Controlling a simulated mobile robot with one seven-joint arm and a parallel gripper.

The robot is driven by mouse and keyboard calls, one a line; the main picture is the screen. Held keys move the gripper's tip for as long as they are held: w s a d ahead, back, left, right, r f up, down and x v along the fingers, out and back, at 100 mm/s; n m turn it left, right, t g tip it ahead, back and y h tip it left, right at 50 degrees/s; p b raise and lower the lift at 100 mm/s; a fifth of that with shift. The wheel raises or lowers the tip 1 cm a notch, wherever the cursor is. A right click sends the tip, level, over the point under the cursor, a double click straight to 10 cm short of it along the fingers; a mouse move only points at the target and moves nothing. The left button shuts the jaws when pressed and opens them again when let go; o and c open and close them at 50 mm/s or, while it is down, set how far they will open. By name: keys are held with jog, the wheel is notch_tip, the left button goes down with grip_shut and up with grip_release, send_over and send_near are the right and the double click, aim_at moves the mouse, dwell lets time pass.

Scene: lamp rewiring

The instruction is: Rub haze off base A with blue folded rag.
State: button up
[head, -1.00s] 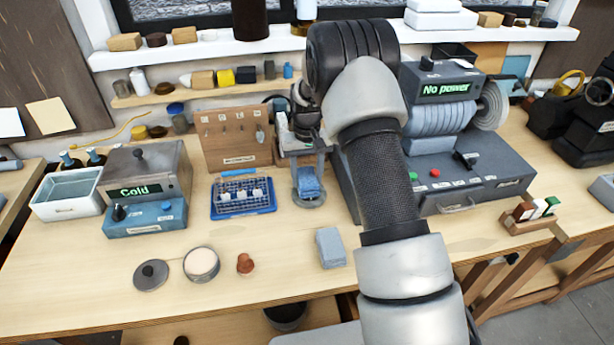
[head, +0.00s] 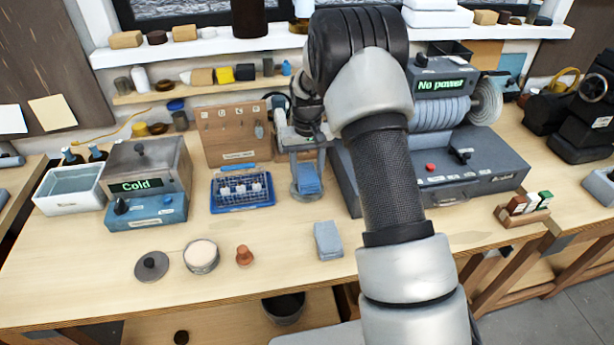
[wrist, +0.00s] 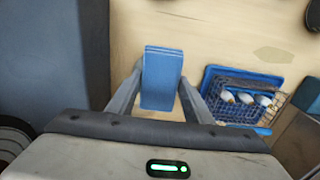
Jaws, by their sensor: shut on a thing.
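The blue folded rag (head: 308,180) is between the fingers of my gripper (head: 306,168) in the head view. In the wrist view the rag (wrist: 162,75) sticks out from between the two fingers of my gripper (wrist: 160,88), over the wooden bench. I cannot tell whether the rag touches the bench. A blue wire rack (head: 242,190) holds several small white pieces and stands left of my gripper; it also shows at the right of the wrist view (wrist: 240,80). No label lets me tell which thing is base A, and no haze is clear to see.
A grey machine (head: 470,170) with a "No power" display stands right of my gripper. A pegboard (head: 237,137) stands behind the rack, and a "Cold" unit (head: 146,190) at left. A grey-blue block (head: 328,240), a tin (head: 201,256) and a brown knob (head: 244,255) lie in front.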

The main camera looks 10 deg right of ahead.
jog(key=shift+r+p, duration=1.5)
jog(key=shift+r, duration=1.45)
jog(key=shift+s, duration=0.1)
jog(key=s+r+p, duration=0.1)
jog(key=s+r, duration=0.4)
jog(key=s, duration=0.1)
